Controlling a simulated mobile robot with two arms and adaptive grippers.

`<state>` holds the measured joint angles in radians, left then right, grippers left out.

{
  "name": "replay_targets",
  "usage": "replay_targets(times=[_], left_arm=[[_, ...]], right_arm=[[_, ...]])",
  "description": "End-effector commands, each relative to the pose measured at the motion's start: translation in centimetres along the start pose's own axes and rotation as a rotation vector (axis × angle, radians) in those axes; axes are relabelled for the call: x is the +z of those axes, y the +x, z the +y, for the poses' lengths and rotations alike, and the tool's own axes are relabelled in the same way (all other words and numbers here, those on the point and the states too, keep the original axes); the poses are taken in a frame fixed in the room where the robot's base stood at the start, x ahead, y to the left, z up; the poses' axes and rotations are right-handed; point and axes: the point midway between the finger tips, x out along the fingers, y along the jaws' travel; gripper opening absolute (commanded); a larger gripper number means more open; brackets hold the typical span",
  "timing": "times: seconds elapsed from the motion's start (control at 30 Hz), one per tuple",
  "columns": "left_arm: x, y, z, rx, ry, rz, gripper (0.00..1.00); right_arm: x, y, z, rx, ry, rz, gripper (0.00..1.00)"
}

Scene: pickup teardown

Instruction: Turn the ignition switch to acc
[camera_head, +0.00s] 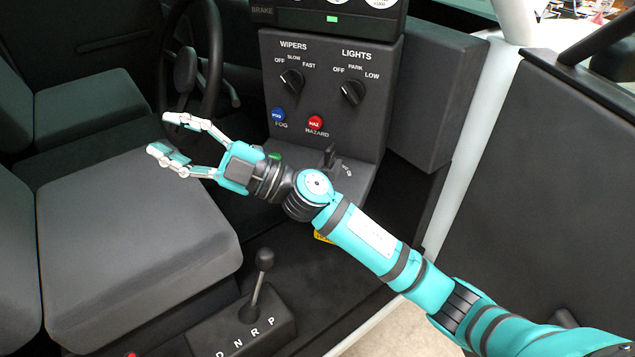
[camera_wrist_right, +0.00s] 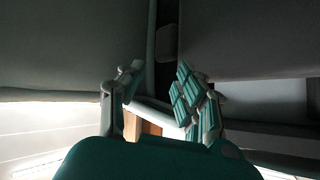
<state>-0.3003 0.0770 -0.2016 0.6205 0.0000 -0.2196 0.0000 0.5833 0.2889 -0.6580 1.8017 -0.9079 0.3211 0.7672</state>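I cannot make out a switch marked as the ignition in either view. A dark switch (camera_head: 330,156) stands on the lower console ledge, with small lettering beside it that I cannot fully read. My right gripper (camera_head: 164,135) is open and empty, its fingers pointing left over the seat, in front of the steering wheel (camera_head: 186,70). My right wrist and forearm cover part of the lower console, where a green button (camera_head: 275,156) partly shows. In the right wrist view the gripper (camera_wrist_right: 158,80) has its fingers apart, with nothing between them. My left gripper is not in view.
The console (camera_head: 330,125) carries the wipers knob (camera_head: 291,81), lights knob (camera_head: 353,91), blue fog button (camera_head: 279,115) and red hazard button (camera_head: 315,122). The gear lever (camera_head: 260,275) stands below my arm. The seat (camera_head: 135,240) and the door (camera_head: 545,200) flank the space.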

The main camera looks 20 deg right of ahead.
Motion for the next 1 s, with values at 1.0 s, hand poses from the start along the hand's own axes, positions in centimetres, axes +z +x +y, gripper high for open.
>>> replay_targets(times=[1.0], left_arm=[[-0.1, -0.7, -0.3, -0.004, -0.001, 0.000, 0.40]], right_arm=[[9.6, -19.7, 11.6, -1.836, -0.206, -0.912, 0.35]])
